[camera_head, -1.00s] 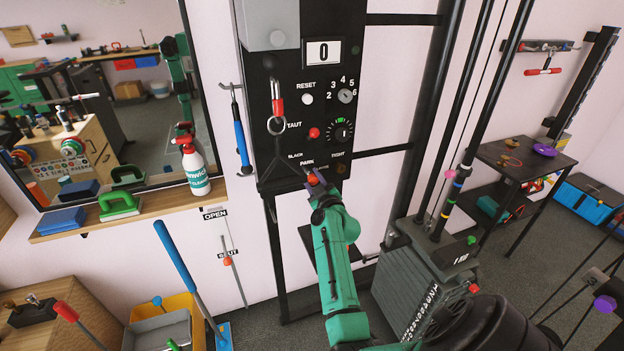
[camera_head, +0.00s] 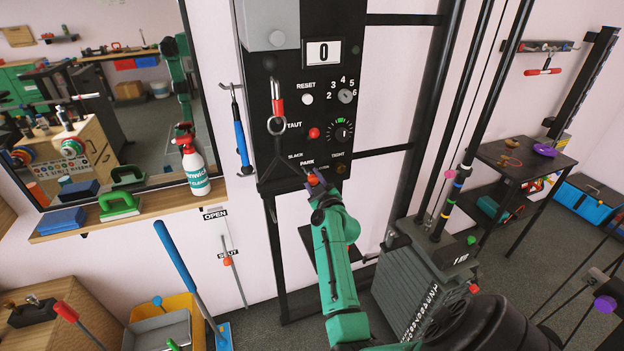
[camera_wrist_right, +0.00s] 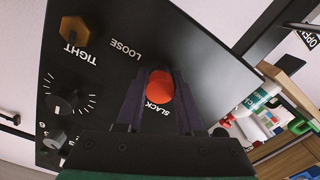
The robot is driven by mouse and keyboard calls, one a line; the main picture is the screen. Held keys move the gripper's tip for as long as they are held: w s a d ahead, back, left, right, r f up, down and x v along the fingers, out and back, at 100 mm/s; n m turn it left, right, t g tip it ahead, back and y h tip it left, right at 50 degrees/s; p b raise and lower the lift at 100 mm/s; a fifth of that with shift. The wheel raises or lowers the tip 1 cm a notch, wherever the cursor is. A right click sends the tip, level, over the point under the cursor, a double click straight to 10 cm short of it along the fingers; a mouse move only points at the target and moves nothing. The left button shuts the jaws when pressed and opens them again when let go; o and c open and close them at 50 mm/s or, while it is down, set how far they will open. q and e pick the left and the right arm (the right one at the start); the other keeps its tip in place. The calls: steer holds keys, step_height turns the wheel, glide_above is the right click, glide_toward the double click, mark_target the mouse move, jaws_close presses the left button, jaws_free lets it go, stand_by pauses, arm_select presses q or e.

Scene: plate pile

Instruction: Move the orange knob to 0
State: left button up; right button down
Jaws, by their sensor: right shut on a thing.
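The orange knob (camera_wrist_right: 160,90) sits on a black panel (camera_wrist_right: 115,65) by the SLACK label in the right wrist view. The two dark fingers of my right gripper (camera_wrist_right: 160,98) stand on either side of it and are shut on it. In the head view the knob (camera_head: 312,179) is a small orange spot at the panel's lower edge, partly hidden by my right gripper (camera_head: 315,188). The arm reaches up to it from below. LOOSE and TIGHT labels are beside it in the wrist view. A 0 is on the display (camera_head: 322,52). My left gripper is not in view.
A round dial (camera_head: 341,131), a red button (camera_head: 314,133) and a numbered selector (camera_head: 346,95) are above the knob. A blue-handled tool (camera_head: 242,145) hangs farther left. Dark posts stand to the right.

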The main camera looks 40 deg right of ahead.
steer(key=shift+f, duration=0.15)
steer(key=v, duration=0.2)
steer(key=shift+s+a+p, duration=0.1)
steer(key=shift+s+p, duration=0.15)
steer(key=shift+p, duration=0.1)
steer(key=shift+f, duration=0.15)
steer(key=c, duration=0.5)
jaws_free()
